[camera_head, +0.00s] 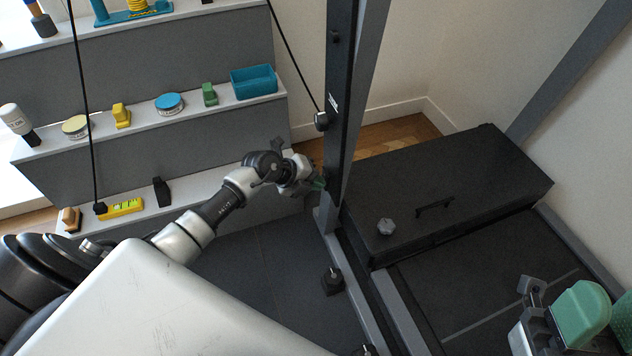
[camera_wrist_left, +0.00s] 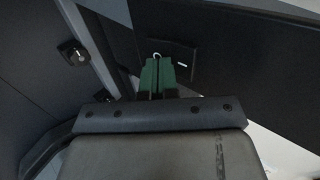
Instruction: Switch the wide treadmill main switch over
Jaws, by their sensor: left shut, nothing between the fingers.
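The main switch (camera_wrist_left: 184,66) shows in the left wrist view as a wide dark plate on a dark panel, with a short white bar mark at its right part. A small white curved mark shows at its left, just beyond my fingertips. My left gripper (camera_wrist_left: 157,62) has green fingers, closed together with nothing between them. The fingers overlap the left part of the switch; I cannot tell whether they touch it. In the head view my left gripper (camera_head: 318,184) is beside the foot of the dark upright, and the switch is hidden. The rocker's position is unclear.
The treadmill's black housing (camera_head: 450,190) stands right of the upright (camera_head: 346,100). A stepped grey shelf (camera_head: 185,155) with small items is at the left. Green rounded parts (camera_head: 580,314) are close at bottom right.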

